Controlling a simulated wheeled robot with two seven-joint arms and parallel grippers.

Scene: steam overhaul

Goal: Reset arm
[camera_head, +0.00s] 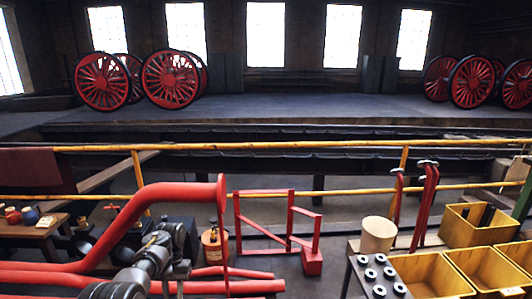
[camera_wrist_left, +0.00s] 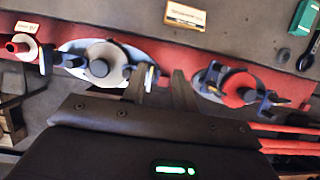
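My left gripper (camera_wrist_left: 160,80) shows in the left wrist view. Its two grey fingers stand apart with nothing visible held between them. Below it is a red-edged bench with a pale round disc (camera_wrist_left: 82,50) at the left and a red-centred disc (camera_wrist_left: 236,84) at the right. Dark clamp-like parts sit around both discs. I cannot tell the height of the fingers above the bench. In the head view a grey jointed metal assembly (camera_head: 150,258) is at the lower left; I cannot tell whether it is my arm. My right gripper is in neither view.
A red pipe (camera_head: 130,222) and red frame (camera_head: 265,238) stand ahead. Yellow rails (camera_head: 290,145) cross behind them. Yellow bins (camera_head: 430,272) and a beige cylinder (camera_head: 378,235) are at the right. A small table (camera_head: 35,230) is at the left. Red wheels (camera_head: 170,80) stand far back.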

